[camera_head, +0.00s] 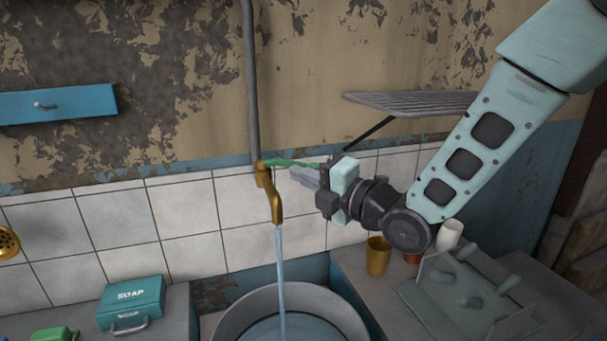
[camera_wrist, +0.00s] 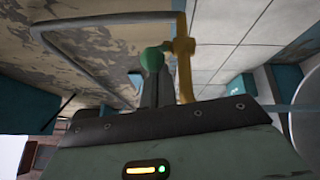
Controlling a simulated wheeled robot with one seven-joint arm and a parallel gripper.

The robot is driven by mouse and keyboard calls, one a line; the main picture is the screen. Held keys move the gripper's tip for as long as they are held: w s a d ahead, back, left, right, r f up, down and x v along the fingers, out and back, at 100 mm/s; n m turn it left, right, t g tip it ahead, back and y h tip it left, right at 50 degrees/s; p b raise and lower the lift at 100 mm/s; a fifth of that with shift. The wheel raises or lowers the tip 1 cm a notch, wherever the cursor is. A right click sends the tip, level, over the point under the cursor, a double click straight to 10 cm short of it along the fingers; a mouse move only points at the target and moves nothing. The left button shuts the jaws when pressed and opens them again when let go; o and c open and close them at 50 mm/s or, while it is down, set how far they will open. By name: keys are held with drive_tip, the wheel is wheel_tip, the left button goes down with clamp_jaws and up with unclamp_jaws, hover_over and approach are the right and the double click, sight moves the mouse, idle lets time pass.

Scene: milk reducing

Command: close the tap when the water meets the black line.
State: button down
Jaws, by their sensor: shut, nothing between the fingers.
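The brass tap (camera_head: 269,192) is on the wall on a grey pipe, with a green lever (camera_head: 292,163) pointing right. A stream of water (camera_head: 281,270) runs from its spout into a round grey basin (camera_head: 345,312) with water in it. No black line can be made out; the basin's lower part is cut off. My gripper (camera_head: 302,177) is shut and empty, just right of the tap and close by the lever; I cannot tell whether it touches. The wrist view shows the tap (camera_wrist: 184,60) and the lever's green round end (camera_wrist: 152,60) just beyond my fingers (camera_wrist: 150,92).
A teal soap box (camera_head: 131,302) and a green item (camera_head: 54,334) are on the left counter. A gold cup (camera_head: 378,256), a white cup (camera_head: 449,236) and a drying rack (camera_head: 465,295) stand on the right. A wire shelf (camera_head: 412,103) juts from the wall above my gripper.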

drive_tip(key=shift+w, duration=0.1)
drive_tip(key=w+n+g+y+b, duration=0.1)
drive_tip(key=d+n+g+y+b, duration=0.1)
drive_tip(key=b, duration=0.1)
drive_tip(key=shift+w+d+f+g, duration=0.15)
drive_tip(key=shift+w+d+g, duration=0.05)
drive_tip(key=shift+w+g, duration=0.2)
drive_tip(key=shift+w+d+f+n+g+y+b, duration=0.2)
drive_tip(key=shift+w+n+g+y+b, duration=0.15)
drive_tip(key=shift+b, duration=0.6)
drive_tip(key=shift+w+d+r+b, duration=0.2)
drive_tip(key=shift+w+b, duration=0.25)
drive_tip(key=shift+b, duration=0.2)
drive_tip(key=shift+w+d+r+b, duration=0.2)
drive_tip(key=shift+w+b, duration=0.2)
drive_tip(key=shift+b, duration=0.25)
drive_tip(key=shift+f, duration=0.1)
